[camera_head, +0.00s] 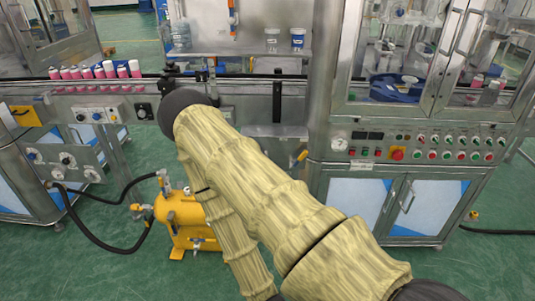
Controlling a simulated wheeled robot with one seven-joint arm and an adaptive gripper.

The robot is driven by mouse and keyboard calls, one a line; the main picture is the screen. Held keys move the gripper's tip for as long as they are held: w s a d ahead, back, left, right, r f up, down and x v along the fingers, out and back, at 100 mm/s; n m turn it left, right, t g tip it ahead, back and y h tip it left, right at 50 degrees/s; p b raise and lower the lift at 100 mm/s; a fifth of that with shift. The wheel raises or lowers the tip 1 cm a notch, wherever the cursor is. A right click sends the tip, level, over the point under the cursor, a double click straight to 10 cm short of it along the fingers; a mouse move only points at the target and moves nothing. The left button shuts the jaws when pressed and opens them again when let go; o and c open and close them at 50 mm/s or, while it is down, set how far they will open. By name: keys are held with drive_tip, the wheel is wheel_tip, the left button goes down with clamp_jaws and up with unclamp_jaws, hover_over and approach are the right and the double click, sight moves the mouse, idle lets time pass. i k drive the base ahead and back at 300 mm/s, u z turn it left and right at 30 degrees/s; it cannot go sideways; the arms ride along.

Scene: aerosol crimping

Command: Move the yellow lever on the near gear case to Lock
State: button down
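A small yellow-orange lever (302,155) sticks out beside the left edge of the right-hand cabinet, below the conveyor. A yellow piece (24,115) also shows on the front of the left machine; it is too small to tell whether it is a lever. I cannot tell which of them belongs to the near gear case, and no Lock marking can be read. My sleeved arm crosses the middle of the view, bends at a dark joint near the conveyor and runs back down to the bottom edge. My gripper is outside the picture.
A yellow tank unit (190,232) with black hoses (95,238) stands on the green floor behind my arm. Pink cans (100,71) line the conveyor at left. The right cabinet (415,205) carries a button panel (425,148). Open floor shows at lower left.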

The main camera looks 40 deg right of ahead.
sight(293, 165)
drive_tip(key=u, duration=0.05)
drive_tip(key=k, duration=0.65)
drive_tip(key=z, duration=1)
drive_tip(key=i, duration=0.5)
drive_tip(key=u, duration=0.05)
